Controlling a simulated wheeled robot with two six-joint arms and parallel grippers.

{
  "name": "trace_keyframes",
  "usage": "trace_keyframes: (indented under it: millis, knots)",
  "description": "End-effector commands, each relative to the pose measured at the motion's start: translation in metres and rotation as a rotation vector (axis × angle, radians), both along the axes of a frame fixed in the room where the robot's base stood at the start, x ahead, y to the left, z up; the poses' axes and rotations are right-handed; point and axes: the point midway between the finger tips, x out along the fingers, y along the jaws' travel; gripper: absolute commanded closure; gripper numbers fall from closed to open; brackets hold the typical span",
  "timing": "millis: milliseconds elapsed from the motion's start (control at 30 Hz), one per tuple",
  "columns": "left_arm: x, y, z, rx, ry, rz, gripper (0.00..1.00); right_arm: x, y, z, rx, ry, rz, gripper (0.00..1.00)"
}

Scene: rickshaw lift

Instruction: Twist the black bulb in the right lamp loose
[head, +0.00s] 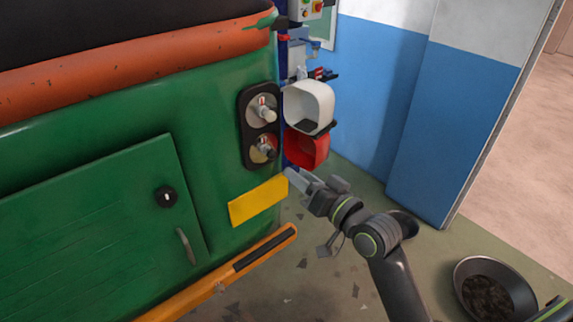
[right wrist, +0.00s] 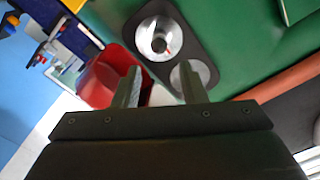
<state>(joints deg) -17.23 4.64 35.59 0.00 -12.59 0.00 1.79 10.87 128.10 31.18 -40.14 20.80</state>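The right lamp's black plate (head: 246,130) is on the green rickshaw's rear corner and holds two round reflectors. The black bulb (head: 267,151) sits in the lower reflector; a pale bulb (head: 265,112) sits in the upper one. In the right wrist view the black bulb (right wrist: 159,44) shows as a dark spot in its reflector, beyond the fingertips. My right gripper (head: 294,177) is below and right of the lamp. Its fingers (right wrist: 160,84) stand apart with no bulb between them. They partly hide the other reflector (right wrist: 180,78). My left gripper is out of view.
A white lens cover (head: 309,105) and a red one (head: 309,150) hang open right of the lamp; the red one (right wrist: 97,80) is close beside a finger. A yellow plate (head: 258,201) and orange bumper (head: 240,262) are below. A dark pan (head: 489,291) stands on the floor.

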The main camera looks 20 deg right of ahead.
Motion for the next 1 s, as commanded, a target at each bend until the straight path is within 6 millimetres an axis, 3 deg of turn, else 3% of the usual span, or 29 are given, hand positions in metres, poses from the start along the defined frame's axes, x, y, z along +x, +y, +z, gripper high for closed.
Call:
trace_keyframes:
  millis: [600,1000]
  knots:
    - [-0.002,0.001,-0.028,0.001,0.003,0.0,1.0,0.082,0.03,-0.002,0.0,-0.001,0.0,0.62]
    - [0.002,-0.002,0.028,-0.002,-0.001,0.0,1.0,0.08,0.029,0.006,0.478,0.18,-0.001,0.62]
